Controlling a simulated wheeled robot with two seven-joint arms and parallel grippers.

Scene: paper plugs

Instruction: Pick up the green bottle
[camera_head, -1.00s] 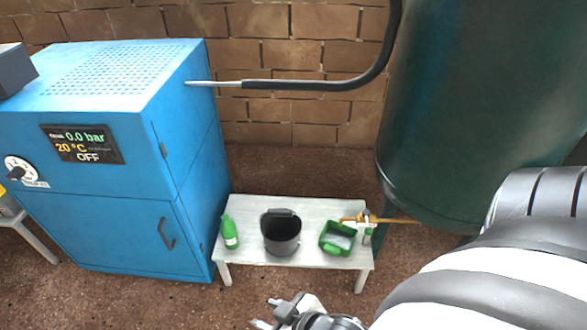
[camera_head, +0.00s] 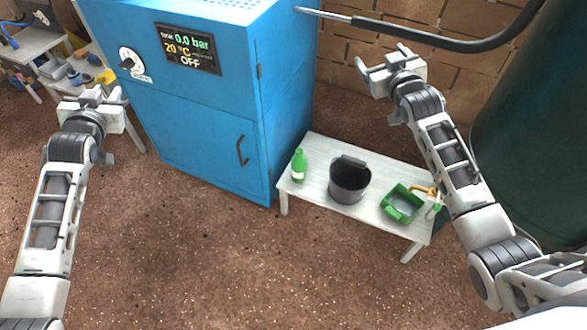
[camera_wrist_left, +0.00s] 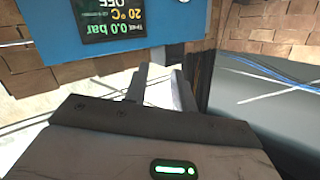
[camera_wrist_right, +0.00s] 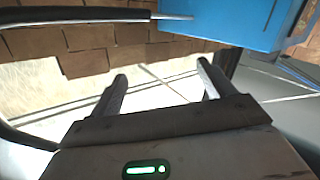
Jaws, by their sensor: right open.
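The green bottle (camera_head: 298,166) stands upright on the left end of a low white table (camera_head: 318,199). It has a pale label. My left gripper (camera_head: 92,94) is raised on the left, well away from the bottle in front of the blue cabinet. Its fingers (camera_wrist_left: 160,85) are a small gap apart with nothing seen between them. My right gripper (camera_head: 384,64) is raised beyond the table, up and right of the bottle. Its fingers (camera_wrist_right: 160,85) are wide apart and empty. Neither wrist view shows the bottle.
A dark bucket (camera_head: 349,182) stands right of the bottle, with a green container (camera_head: 402,205) and a yellow-handled tool (camera_head: 424,190) further right. The blue cabinet (camera_head: 200,130) adjoins the table's left side. A large dark green tank (camera_head: 540,130) stands right. Floor before the table is clear.

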